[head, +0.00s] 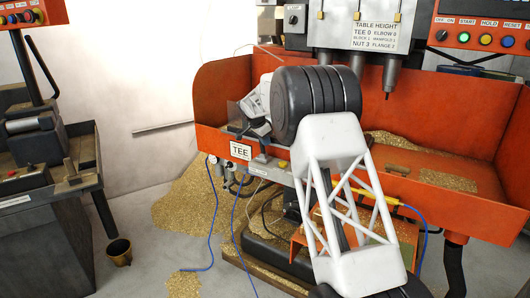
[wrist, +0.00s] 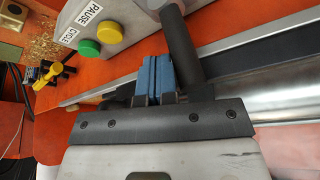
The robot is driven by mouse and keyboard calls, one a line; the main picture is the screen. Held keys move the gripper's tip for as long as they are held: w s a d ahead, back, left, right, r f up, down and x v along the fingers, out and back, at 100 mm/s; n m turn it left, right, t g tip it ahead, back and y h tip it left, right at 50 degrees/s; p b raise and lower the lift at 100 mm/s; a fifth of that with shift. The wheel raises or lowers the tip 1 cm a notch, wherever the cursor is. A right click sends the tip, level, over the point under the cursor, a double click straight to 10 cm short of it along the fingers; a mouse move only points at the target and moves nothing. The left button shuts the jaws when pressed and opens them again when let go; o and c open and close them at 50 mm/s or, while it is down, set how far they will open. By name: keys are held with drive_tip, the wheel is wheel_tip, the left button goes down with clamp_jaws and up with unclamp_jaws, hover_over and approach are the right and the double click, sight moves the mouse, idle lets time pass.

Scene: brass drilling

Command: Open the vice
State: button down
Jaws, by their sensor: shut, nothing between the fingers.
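My gripper (wrist: 155,78) shows in the wrist view with its blue finger pads together and nothing between them. A dark round bar (wrist: 183,50), which looks like a handle, stands just right of the fingers; I cannot tell whether they touch. Its upper end meets a grey metal piece (wrist: 164,5). In the head view my dark, ribbed arm covers most of the work area behind the TEE label (head: 240,151). The vice cannot be made out clearly there, and its jaws are hidden, so I cannot tell whether it is open or shut.
A grey panel with a yellow button (wrist: 108,32) and a green button (wrist: 89,48) lies close left of the fingers. Spindles (head: 391,75) hang above the orange chip tray (head: 448,122), which holds brass chips. Another machine (head: 50,190) stands at left.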

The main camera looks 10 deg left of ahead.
drive_tip(key=shift+w+a, duration=0.15)
drive_tip(key=shift+a, duration=0.2)
wheel_tip(320, 180, up, 9)
drive_tip(key=d, duration=0.1)
drive_tip(key=shift+s+d, duration=0.25)
idle(0.8)
drive_tip(key=shift+r, duration=0.1)
